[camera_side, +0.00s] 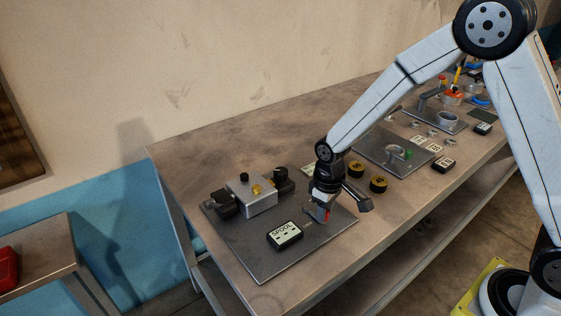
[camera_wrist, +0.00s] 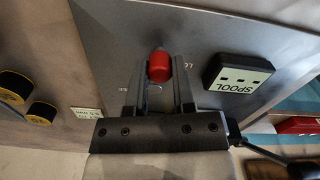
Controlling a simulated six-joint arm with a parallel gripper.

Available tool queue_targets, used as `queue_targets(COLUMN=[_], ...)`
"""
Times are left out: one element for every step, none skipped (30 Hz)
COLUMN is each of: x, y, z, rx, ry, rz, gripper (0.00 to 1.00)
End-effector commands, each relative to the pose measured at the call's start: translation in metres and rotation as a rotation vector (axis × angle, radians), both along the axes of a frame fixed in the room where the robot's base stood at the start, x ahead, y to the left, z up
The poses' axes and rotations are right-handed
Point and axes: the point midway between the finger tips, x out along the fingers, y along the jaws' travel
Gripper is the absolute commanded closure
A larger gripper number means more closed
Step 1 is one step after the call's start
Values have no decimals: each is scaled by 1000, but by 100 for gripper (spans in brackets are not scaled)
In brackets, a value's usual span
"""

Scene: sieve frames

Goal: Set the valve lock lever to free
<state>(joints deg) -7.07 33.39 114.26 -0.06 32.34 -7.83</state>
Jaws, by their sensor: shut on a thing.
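The lock lever shows as a red-capped knob (camera_wrist: 158,66) between my fingers in the wrist view. A little of its red also shows in the side view (camera_side: 327,212). My gripper (camera_side: 321,213) is low over the right part of the dark metal plate (camera_side: 268,262), its fingers (camera_wrist: 160,92) shut on the lever's red knob. Partly hidden lettering is printed on the plate on both sides of the knob; I cannot read it in full. Most of the lever below the knob is hidden.
A block labelled SPOOL (camera_side: 285,235) sits close to the left of my gripper. A silver valve block (camera_side: 252,196) with black ends stands behind it. Two black-and-yellow round parts (camera_side: 378,184) lie to the right. Other fixture plates (camera_side: 385,160) stand further along the bench.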

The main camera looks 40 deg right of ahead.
Motion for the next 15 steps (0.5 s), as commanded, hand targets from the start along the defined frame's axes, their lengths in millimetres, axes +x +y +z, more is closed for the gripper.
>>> queue_targets(x=[0, 0, 0, 0, 0, 0, 0, 0, 0, 0, 0, 0, 0, 0, 0], y=[0, 0, 0, 0, 0, 0, 0, 0, 0, 0, 0, 0, -1, -1, -1], z=[0, 0, 0, 0, 0, 0, 0, 0, 0, 0, 1, 1, 1, 1, 1], rx=[0, 0, 0, 0, 0, 0, 0, 0, 0, 0, 0, 0, 0, 0, 0], ry=[0, 0, 0, 0, 0, 0, 0, 0, 0, 0, 0, 0, 0, 0, 0], rz=[0, 0, 0, 0, 0, 1, 1, 1, 2, 3, 5, 8, 11, 15, 23], gripper=[100, 100, 100, 100, 100, 100, 100, 100, 100, 100, 100, 100, 100, 100, 100])
